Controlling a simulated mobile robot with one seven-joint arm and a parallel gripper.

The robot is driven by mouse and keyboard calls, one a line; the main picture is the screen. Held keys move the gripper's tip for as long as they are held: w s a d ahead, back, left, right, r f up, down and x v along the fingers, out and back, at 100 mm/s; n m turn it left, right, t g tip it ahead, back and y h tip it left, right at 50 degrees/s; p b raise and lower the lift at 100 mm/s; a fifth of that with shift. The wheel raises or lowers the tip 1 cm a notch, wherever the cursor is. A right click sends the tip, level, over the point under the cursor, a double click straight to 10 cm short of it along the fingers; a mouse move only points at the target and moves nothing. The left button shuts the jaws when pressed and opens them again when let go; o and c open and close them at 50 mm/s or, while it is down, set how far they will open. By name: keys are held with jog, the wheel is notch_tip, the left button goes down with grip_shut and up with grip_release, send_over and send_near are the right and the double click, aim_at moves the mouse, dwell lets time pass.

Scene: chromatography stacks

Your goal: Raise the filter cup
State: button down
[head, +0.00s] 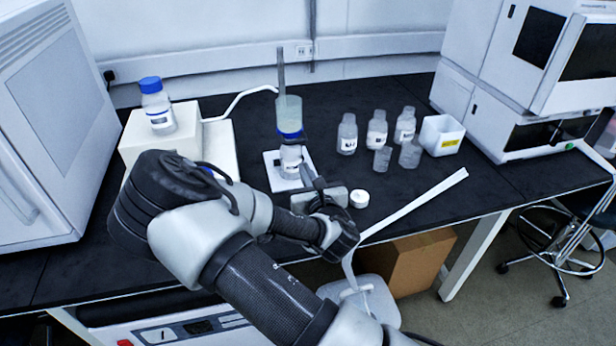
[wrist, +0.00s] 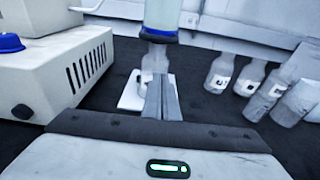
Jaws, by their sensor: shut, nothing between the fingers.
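The filter cup (head: 289,114) is a clear, pale-green cylinder with a blue band at its base, mounted upright on the stand at the middle of the bench. Its lower part and blue band also show at the top of the wrist view (wrist: 160,18). Below it a labelled bottle (head: 291,160) stands on the white stand base (head: 277,184). My gripper (head: 308,170) is in front of the stand, low, beside the bottle. In the wrist view its fingers (wrist: 163,84) are together, below the blue band, with the bottle partly hidden behind them.
A white pump box (head: 140,149) with a blue-capped bottle (head: 158,108) and a hose stands left. Several bottles and beakers (head: 376,130) and a white bin (head: 441,136) stand right. A white cap (head: 359,198) lies near my gripper.

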aim_at(291, 123)
jog(key=w+r, duration=0.1)
jog(key=w, duration=0.1)
jog(key=w+r, duration=0.2)
jog(key=shift+a+r, duration=0.1)
jog(key=shift+a, duration=0.3)
notch_tip(291, 123, up, 6)
jog(key=p, duration=0.3)
jog(key=shift+w+f, duration=0.1)
jog(key=shift+f, duration=0.15)
